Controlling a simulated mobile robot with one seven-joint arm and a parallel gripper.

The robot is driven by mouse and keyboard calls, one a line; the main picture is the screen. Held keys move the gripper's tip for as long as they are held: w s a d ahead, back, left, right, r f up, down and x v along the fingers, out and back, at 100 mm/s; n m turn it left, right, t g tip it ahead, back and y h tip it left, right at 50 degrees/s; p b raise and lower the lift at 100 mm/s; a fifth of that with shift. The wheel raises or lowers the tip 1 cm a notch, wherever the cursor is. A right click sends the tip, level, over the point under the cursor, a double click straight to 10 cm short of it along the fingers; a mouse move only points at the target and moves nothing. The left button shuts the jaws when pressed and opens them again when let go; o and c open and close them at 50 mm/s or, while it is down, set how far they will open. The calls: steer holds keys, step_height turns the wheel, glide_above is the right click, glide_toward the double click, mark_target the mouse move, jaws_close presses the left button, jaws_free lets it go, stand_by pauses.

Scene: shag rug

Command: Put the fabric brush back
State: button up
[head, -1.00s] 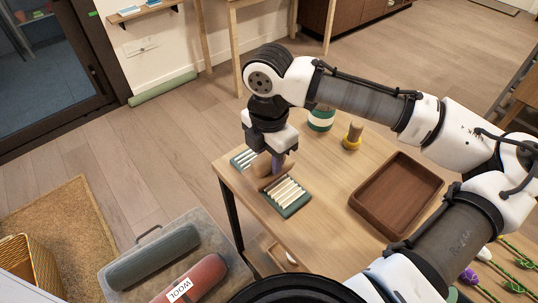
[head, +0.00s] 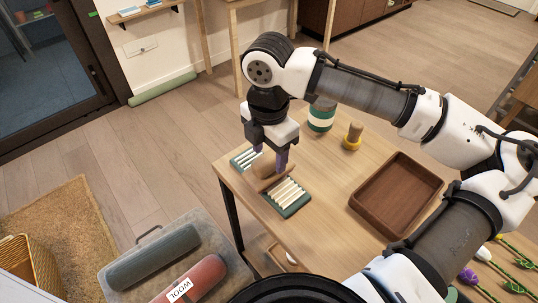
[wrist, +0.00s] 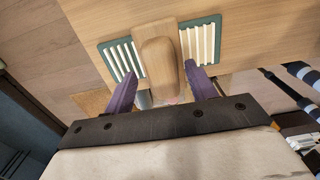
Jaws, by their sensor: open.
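The fabric brush, a light wooden block with a rounded handle (head: 264,166), lies at the left corner of the wooden table. It sits across the middle of a green rack with white slats (head: 290,199); rack parts show on both sides of it, and I cannot tell if they are one piece. In the wrist view the brush (wrist: 160,62) lies between the two rack parts. My gripper (head: 271,155) is open just above the brush. In the wrist view its purple fingers (wrist: 162,75) stand apart on either side of the handle, with nothing gripped.
A brown wooden tray (head: 398,196) lies to the right on the table. A green-and-white container (head: 320,118) and a yellow-based wooden item (head: 352,137) stand behind. Flowers (head: 485,270) lie at the front right. A grey case (head: 205,238) with rolls stands at the lower left.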

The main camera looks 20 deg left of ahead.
mark_target(269, 156)
step_height(269, 156, up, 10)
steer(key=shift+r, duration=0.15)
